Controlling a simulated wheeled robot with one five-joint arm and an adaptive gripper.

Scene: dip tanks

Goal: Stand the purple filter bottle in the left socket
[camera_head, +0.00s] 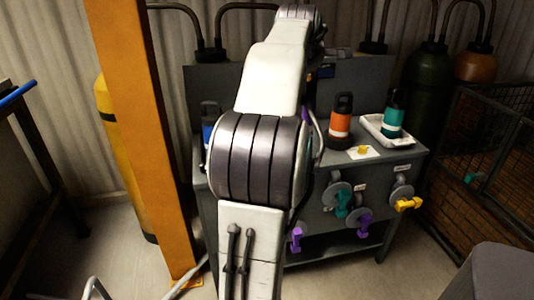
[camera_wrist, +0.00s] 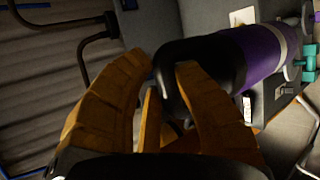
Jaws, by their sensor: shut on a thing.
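The purple filter bottle (camera_wrist: 262,52) lies aslant in the wrist view, with a black cap and loop and a pale band farther along. My gripper (camera_wrist: 163,68) has orange-brown fingers closed at the black loop of the bottle's cap. In the head view my arm hides the gripper and nearly all of the bottle; only a sliver of purple (camera_head: 306,113) shows beside the arm. I cannot make out the left socket in either view; the middle of the bench is behind my arm.
On the grey bench (camera_head: 412,152) stand a blue bottle (camera_head: 208,132) at left, an orange bottle (camera_head: 340,124), and a teal bottle (camera_head: 393,118) on a white tray (camera_head: 374,126). A yellow piece lies on a white card (camera_head: 353,155). An orange post (camera_head: 145,130) stands left.

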